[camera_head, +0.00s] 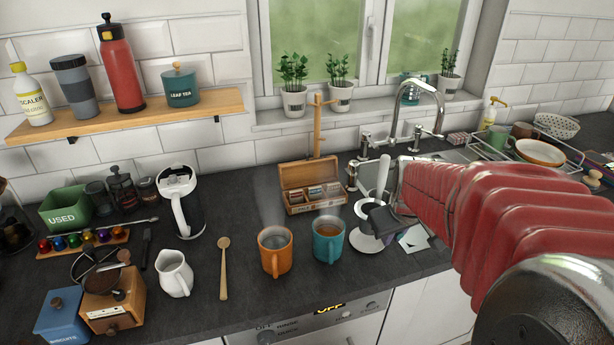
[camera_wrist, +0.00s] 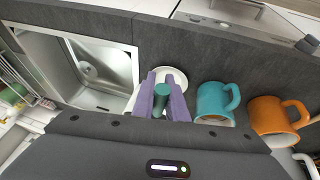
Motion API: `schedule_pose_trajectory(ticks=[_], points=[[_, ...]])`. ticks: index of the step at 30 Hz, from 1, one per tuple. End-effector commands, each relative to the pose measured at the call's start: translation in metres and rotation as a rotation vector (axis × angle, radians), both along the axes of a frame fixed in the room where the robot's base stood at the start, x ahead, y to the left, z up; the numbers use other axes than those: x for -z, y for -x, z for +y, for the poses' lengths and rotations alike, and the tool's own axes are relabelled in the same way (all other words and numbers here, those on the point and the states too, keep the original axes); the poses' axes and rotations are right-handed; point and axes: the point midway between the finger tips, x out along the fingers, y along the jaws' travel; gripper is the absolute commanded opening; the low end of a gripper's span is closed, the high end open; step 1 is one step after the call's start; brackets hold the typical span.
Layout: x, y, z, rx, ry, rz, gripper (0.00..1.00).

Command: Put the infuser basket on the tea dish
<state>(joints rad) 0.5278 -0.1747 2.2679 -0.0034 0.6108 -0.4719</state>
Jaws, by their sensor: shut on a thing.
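My gripper (camera_head: 376,217) is shut on a small dark green piece, which appears to be the infuser basket (camera_wrist: 161,91); it shows between the purple fingers (camera_wrist: 163,98) in the wrist view. Most of the basket is hidden by the fingers. A round white dish, which looks like the tea dish (camera_head: 366,244), stands on the worktop below and beside my gripper. In the wrist view the white dish (camera_wrist: 173,73) shows just beyond the fingers. I cannot tell whether the basket touches it.
A teal mug (camera_head: 328,240) and an orange mug (camera_head: 275,251) stand left of the dish. A wooden tea box (camera_head: 309,187) is behind them. The sink (camera_wrist: 95,75) and tap (camera_head: 425,95) lie beyond my arm. A wooden spoon (camera_head: 224,270) lies further left.

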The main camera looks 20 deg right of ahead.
Motion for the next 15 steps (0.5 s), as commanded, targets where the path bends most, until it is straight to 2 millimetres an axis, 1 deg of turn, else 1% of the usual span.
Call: schedule_pose_trajectory(ticks=[3,11,15], points=[[0.006,0.0,0.0,0.0,0.0,-0.001,0.0],[0.006,0.0,0.0,-0.001,0.0,-0.001,0.0],[0.016,0.0,0.001,-0.001,-0.002,0.002,0.0]])
